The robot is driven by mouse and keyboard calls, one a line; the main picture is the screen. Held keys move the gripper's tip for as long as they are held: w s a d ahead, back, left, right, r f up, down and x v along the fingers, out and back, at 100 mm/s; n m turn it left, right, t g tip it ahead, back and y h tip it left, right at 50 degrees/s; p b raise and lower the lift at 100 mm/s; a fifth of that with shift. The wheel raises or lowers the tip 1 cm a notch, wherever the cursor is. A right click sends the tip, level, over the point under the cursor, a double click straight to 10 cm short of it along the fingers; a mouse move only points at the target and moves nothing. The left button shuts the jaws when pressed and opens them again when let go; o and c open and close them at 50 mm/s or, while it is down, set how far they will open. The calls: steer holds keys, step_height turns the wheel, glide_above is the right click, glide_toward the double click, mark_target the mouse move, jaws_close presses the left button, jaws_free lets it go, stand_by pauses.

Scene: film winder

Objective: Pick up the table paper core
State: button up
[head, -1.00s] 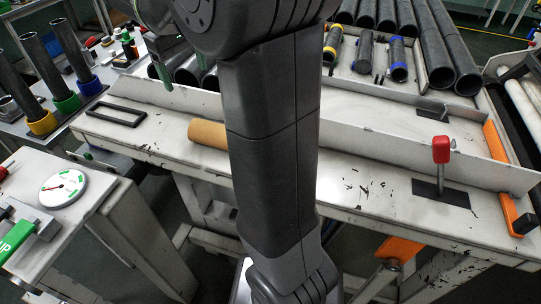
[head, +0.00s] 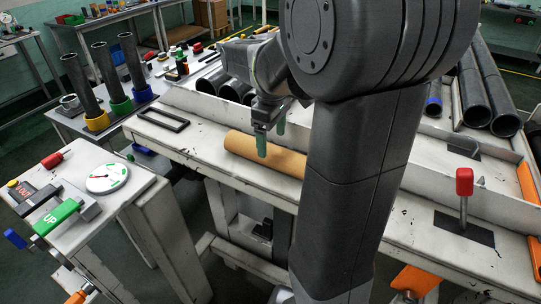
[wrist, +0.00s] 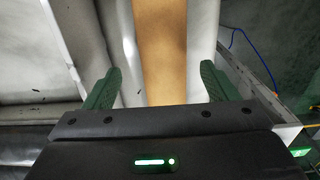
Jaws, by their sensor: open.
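The paper core (head: 265,155) is a tan cardboard tube lying on the white table (head: 205,148). Its right end is hidden behind my arm in the head view. My gripper (head: 270,140) is above the core with its green fingers pointing down. In the wrist view, the core (wrist: 162,50) runs between the two open fingers of my gripper (wrist: 160,88), with a gap on each side. The fingers are apart from the core there, and nothing is held.
A black rectangular frame (head: 163,119) lies left of the core. A raised white ledge runs behind it, with dark tubes (head: 235,90) beyond. A red-topped lever (head: 464,182) stands on the right. A side stand with a dial (head: 107,178) is at left.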

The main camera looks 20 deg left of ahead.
mark_target(270, 146)
steer(key=shift+s+a+f, duration=0.1)
steer(key=shift+f, duration=1.3)
steer(key=shift+s+f, duration=0.1)
steer(key=shift+f, duration=1.25)
steer(key=c, duration=1.1)
